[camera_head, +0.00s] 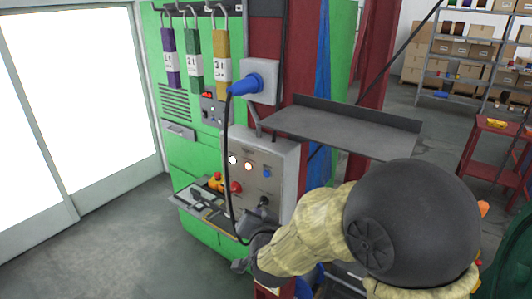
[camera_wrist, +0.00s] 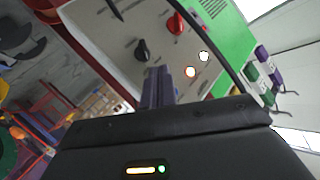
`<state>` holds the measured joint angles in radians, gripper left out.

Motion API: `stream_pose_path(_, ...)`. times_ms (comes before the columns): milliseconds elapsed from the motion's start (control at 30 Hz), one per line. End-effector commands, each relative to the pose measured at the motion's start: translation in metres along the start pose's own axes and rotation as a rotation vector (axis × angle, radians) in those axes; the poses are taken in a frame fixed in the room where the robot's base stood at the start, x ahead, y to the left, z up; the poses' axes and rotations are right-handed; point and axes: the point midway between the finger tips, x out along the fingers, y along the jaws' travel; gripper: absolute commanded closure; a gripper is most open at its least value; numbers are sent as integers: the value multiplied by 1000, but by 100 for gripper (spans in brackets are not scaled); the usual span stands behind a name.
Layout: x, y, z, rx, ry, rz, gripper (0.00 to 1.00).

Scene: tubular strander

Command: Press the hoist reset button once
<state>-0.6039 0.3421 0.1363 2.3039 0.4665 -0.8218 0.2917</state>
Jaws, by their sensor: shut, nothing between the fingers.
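A grey control panel (camera_head: 258,150) stands on the machine's front in the head view. It carries a white lit button (camera_head: 233,160), a red-rimmed lit button (camera_head: 248,167), a blue button (camera_head: 267,173), a red knob (camera_head: 236,187) and a black knob. The labels are too small to read, so I cannot tell which is the hoist reset. In the wrist view the panel (camera_wrist: 115,28) lies beyond my gripper (camera_wrist: 158,73), which is shut and empty. Its fingertips point at the panel near the black knob (camera_wrist: 142,50) and lit buttons; the blue button is not visible there. Contact cannot be judged.
A black cable hangs from a blue plug (camera_head: 246,85) in front of the panel. A grey shelf (camera_head: 345,128) juts out right of the panel. A small ledge with controls (camera_head: 196,203) sits left of the panel.

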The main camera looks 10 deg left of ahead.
Motion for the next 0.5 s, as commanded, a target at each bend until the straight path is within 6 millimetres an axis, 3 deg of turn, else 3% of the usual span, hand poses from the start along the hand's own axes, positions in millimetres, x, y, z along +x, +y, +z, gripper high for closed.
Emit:
stream_pose_path(33, -5, -29, -12, 21, 34, -33, 100)
stream_pose_path(167, -9, -61, -19, 67, 108, -82, 100)
stream_pose_path(500, -9, -66, -18, 81, 131, -93, 100)
